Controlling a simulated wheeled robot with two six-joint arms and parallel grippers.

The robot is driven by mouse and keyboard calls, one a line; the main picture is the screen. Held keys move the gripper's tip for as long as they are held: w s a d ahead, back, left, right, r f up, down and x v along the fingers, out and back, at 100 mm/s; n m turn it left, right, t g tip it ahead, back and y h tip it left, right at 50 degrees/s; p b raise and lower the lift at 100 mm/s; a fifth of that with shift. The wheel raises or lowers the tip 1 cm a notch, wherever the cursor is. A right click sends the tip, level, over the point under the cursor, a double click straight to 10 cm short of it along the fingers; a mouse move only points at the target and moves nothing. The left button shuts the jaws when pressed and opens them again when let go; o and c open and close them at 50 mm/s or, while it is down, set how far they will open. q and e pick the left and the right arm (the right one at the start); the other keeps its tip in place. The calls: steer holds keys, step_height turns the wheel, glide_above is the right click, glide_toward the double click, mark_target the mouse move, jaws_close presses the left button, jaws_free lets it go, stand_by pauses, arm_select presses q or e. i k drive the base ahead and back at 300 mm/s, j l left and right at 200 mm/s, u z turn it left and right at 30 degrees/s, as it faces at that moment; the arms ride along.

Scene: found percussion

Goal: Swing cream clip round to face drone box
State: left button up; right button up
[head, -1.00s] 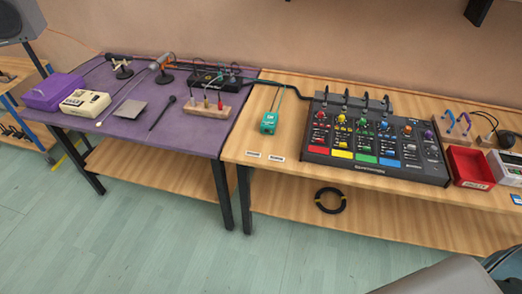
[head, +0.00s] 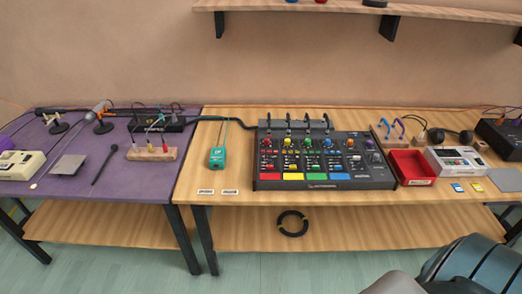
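A small cream clip (head: 50,117) is on a dark round base near the back left of the purple-topped table (head: 120,187). An orange clip (head: 101,116) on a similar base is to its right. A black box (head: 156,124) with cables on it is farther right at the back of the same table; its label is too small to read, so I cannot tell if it is the drone box. Which way the cream clip faces is also too small to tell. Neither of my grippers is in view.
On the wooden table (head: 190,185) are a teal device (head: 217,158), a large mixer (head: 322,160) and a red tray (head: 411,167). A cream device (head: 22,164), a grey pad (head: 68,165) and a wooden cable block (head: 152,153) are nearer the purple table's front. A shelf (head: 440,14) hangs above.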

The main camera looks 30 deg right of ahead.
mark_target(53, 116)
steer(key=i+l+z, duration=0.15)
steer(key=z, duration=0.2)
steer(key=i+l+z, duration=0.1)
steer(key=i+z, duration=0.4)
steer(key=z, duration=0.2)
